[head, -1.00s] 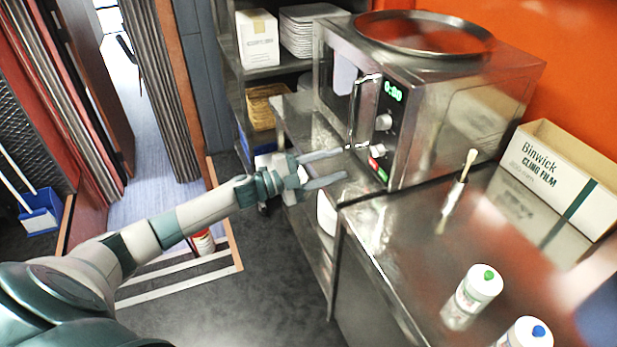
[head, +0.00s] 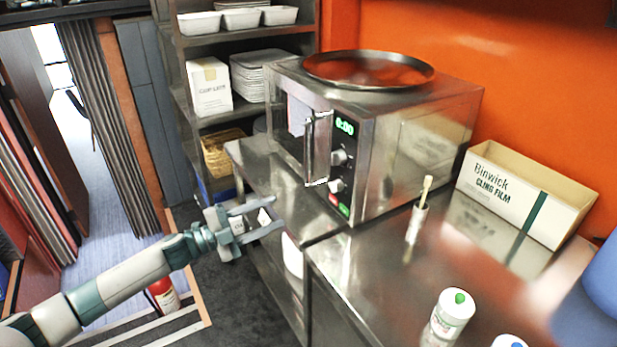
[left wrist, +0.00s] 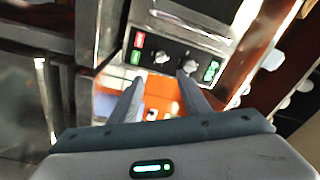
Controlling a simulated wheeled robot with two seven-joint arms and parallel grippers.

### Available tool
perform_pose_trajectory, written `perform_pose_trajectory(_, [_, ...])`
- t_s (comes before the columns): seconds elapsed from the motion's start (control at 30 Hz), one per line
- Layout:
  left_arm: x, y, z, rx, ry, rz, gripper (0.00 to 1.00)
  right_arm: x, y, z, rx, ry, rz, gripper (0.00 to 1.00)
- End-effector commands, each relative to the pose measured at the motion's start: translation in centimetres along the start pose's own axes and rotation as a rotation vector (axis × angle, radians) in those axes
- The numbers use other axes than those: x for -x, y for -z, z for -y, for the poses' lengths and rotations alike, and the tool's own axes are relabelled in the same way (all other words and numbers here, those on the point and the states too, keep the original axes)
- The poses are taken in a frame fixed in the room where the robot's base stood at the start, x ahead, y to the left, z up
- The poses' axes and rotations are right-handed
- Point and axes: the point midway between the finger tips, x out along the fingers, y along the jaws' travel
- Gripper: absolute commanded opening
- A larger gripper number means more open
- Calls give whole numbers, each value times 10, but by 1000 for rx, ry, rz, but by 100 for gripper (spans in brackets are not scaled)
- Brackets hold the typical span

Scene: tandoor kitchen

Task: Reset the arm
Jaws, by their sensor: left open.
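My left gripper (head: 262,217) is open and empty in the head view, with its two fingers apart. It is in front of and below the microwave (head: 385,150), apart from it, near the edge of the steel counter. In the left wrist view the open fingers (left wrist: 162,100) point toward the microwave's control panel (left wrist: 172,58), with its knobs and red and green buttons. The microwave's door handle (head: 318,148) is on its front and the display reads 0:00. My right gripper is not in view.
A round tray (head: 368,84) lies on the microwave. Shelves stand behind. A fire extinguisher (head: 163,294) is on the floor at the left.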

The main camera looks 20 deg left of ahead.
Motion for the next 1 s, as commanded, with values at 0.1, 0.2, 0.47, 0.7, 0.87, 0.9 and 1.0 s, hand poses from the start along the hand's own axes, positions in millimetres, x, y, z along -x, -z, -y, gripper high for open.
perform_pose_trajectory(0.1, [0,0,0,1,0,1,43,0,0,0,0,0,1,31])
perform_pose_trajectory(0.2, [1,-5,-4,10,2,13,43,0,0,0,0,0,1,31])
perform_pose_trajectory(0.47, [16,-57,-58,128,17,169,43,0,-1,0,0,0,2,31])
perform_pose_trajectory(0.7, [61,-128,-172,331,16,443,43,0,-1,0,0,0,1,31])
perform_pose_trajectory(0.87, [104,-154,-260,463,-7,626,43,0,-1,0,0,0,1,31])
perform_pose_trajectory(0.9, [115,-158,-282,495,-14,670,43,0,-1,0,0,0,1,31])
perform_pose_trajectory(1.0, [144,-162,-339,572,-38,775,43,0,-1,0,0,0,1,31])
